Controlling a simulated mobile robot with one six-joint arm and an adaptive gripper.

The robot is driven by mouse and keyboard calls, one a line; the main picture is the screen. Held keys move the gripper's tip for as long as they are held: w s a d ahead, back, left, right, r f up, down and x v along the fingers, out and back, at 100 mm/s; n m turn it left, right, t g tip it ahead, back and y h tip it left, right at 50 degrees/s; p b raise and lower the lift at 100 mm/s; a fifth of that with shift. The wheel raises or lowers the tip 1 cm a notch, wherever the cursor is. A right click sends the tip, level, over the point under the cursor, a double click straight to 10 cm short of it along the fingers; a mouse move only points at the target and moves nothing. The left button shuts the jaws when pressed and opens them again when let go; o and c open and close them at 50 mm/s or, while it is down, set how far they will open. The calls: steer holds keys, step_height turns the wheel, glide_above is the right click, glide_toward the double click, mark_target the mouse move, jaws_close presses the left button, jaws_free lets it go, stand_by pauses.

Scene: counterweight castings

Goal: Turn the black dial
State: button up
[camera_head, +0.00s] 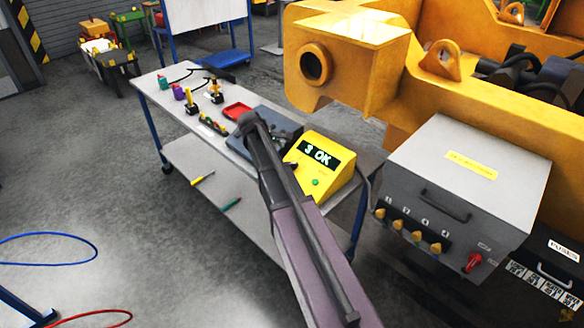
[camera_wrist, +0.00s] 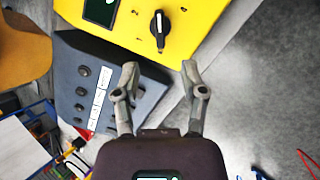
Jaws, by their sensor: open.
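The black dial (camera_wrist: 158,28) sits on the face of a yellow box (camera_wrist: 200,20). In the wrist view its white pointer mark runs roughly up and down the picture. My gripper (camera_wrist: 160,67) is open and empty, its two fingers apart, below the dial in the picture. The dial lies about in line with the gap between the fingertips and nothing touches it. In the head view the yellow box (camera_head: 333,180) stands on the bench and its display reads "3 OK". My arm crosses in front of the box's left side there, and my gripper cannot be made out.
A blue-grey box with black knobs (camera_wrist: 90,75) stands beside the yellow box. The bench (camera_head: 160,100) also holds a red tray (camera_head: 237,111) and small tools. A grey cabinet (camera_head: 465,165) with several yellow knobs and a large yellow machine (camera_head: 350,50) stand to the right.

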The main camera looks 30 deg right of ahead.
mark_target(292, 164)
steer(key=shift+b+x, duration=4.45)
steer(key=shift+x, duration=1.2)
steer(key=shift+c, duration=0.2)
steer(key=c, duration=0.7)
steer(key=shift+a, duration=0.15)
jaws_close()
